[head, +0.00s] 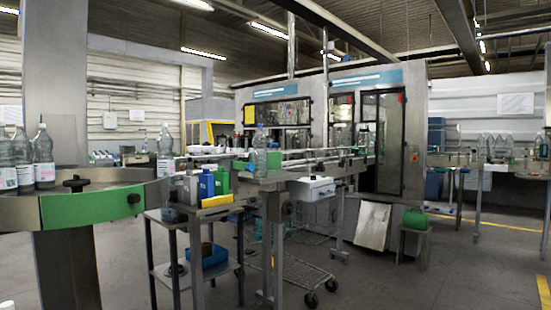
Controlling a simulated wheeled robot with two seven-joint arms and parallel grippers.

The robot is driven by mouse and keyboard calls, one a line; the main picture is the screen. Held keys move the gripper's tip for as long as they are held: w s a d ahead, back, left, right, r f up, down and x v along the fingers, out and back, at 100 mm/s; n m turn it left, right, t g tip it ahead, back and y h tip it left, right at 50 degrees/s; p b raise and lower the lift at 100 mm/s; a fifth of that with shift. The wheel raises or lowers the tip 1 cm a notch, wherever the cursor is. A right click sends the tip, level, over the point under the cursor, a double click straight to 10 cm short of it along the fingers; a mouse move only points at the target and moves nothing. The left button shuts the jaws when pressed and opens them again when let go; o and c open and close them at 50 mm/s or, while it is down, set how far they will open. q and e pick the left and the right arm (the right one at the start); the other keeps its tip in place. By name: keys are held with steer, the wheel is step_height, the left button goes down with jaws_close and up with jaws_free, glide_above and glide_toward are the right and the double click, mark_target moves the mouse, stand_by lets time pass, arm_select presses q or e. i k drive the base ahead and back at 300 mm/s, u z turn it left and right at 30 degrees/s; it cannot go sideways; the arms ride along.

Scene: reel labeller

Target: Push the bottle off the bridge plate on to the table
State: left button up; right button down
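A clear plastic bottle with a blue cap (260,150) stands upright on a flat metal plate (268,182) at the near end of the conveyor, in the middle of the head view. This plate may be the bridge plate; I cannot tell for sure. Another clear bottle (166,152) stands upright by the right end of a curved metal table (90,203) with a green side, at the left. I cannot tell what surface that bottle stands on. Neither of my grippers is in view.
Several labelled bottles (44,160) stand at the left on the curved table. A small bench (205,212) with blue and green containers (206,185) stands between table and conveyor. A wire trolley (300,270) is below. Floor at front right is clear.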

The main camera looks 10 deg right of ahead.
mark_target(164, 142)
steer(key=z, duration=0.9)
steer(key=i, duration=1.7)
steer(key=u, duration=0.35)
steer(key=i, duration=1.4)
steer(key=u, duration=1.15)
